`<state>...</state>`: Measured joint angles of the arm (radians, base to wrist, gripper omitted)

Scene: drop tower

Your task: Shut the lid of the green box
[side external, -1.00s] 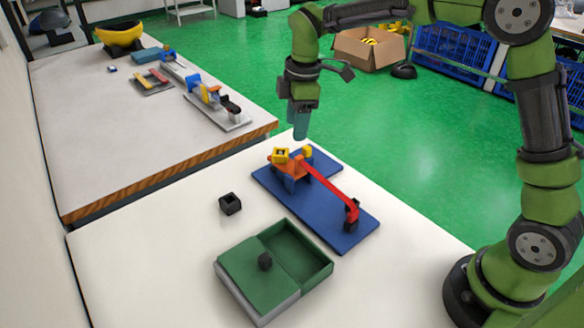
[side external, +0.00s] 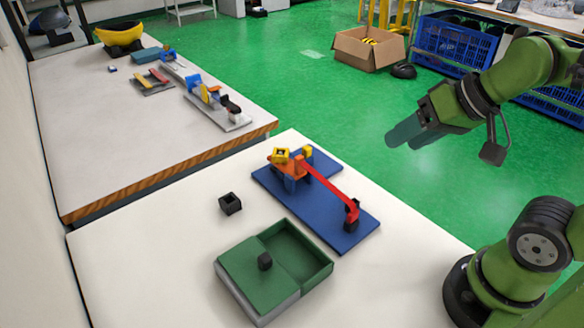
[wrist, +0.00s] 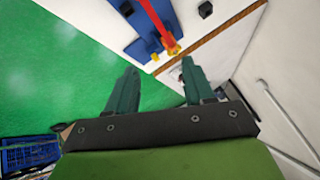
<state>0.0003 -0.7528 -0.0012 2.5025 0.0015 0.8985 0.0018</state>
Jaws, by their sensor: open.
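The green box (side external: 318,265) sits at the front of the white table. Its inside is exposed on the right. The green lid (side external: 243,272), with a black knob (side external: 265,261) on it, lies over the left part. The wrist view does not show the box. My gripper (side external: 405,140) is in the air above the green floor, up and to the right of the box and well apart from it. In the wrist view its two teal fingers (wrist: 159,66) are spread with nothing between them.
A blue board (side external: 350,237) carries an orange, red and yellow structure (side external: 328,181) behind the box; the board also shows in the wrist view (wrist: 140,47). A small black cube (side external: 230,204) stands left of it. A second table (side external: 120,140) holds several items. The front left table is clear.

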